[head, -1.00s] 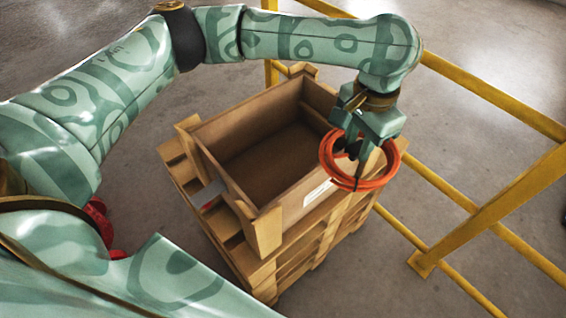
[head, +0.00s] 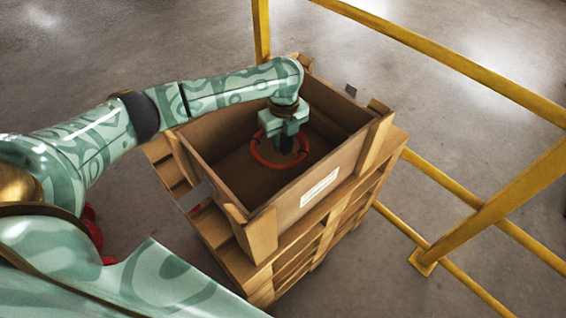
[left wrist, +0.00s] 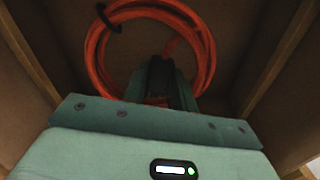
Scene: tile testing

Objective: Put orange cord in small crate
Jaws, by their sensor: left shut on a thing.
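The orange cord (head: 264,161) is a coiled ring with a dark tie, and it also shows in the left wrist view (left wrist: 94,52). My left gripper (head: 287,148) is shut on the cord, down inside the small crate (head: 343,173). The crate is an open brown box with a white label on its front wall. In the left wrist view the crate's walls rise on both sides of the coil. I cannot tell whether the cord touches the crate floor. My right gripper is not in view.
The crate stands on stacked wooden pallets (head: 243,236). Yellow railings (head: 483,205) run behind and to the right of it. The grey floor (head: 420,105) around is open.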

